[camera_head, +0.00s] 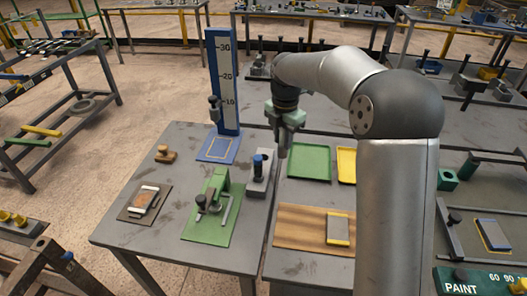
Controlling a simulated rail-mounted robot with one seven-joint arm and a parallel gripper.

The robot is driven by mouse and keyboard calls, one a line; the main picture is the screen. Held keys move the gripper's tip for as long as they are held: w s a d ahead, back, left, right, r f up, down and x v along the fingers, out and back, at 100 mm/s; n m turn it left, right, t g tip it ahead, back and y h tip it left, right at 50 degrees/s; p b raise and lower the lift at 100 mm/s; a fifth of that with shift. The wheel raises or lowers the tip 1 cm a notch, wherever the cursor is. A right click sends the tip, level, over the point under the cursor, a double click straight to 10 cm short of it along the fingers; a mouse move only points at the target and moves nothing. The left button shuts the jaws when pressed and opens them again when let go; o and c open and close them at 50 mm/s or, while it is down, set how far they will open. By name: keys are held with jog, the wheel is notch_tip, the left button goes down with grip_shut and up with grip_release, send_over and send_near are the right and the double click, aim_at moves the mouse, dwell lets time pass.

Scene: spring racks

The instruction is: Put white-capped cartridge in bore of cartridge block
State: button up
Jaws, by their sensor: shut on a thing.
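My gripper (286,140) hangs over the back of the near tables, fingers pointing down. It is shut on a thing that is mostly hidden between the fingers. No white cap shows there, so I cannot tell if it is the white-capped cartridge. A grey upright block (257,186) stands below and left of my gripper, near the right edge of the left table. It looks like the cartridge block. My gripper is above and apart from the block.
A green clamp fixture (214,192) stands left of the block. A tall blue scale (223,80) rises behind it. A green tray (309,163) and yellow tray (346,165) lie to the right.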

jog(key=shift+w+a+f+p, duration=0.6)
jog(key=shift+w+a+f, duration=0.55)
jog(key=shift+f, duration=0.75)
jog(key=shift+w+a+f+p, duration=0.55)
jog(key=shift+w+a+f, duration=0.3)
jog(key=shift+w+f, duration=0.9)
jog(key=shift+w+a+f+p, duration=0.6)
jog(key=shift+w+a+f, duration=0.45)
jog(key=shift+f, duration=1.05)
jog(key=o, duration=1)
jog(key=shift+o, duration=0.2)
notch_tip(320, 180, up, 12)
jog(key=b, duration=0.1)
jog(key=shift+r+b, duration=0.25)
jog(key=shift+b, duration=0.05)
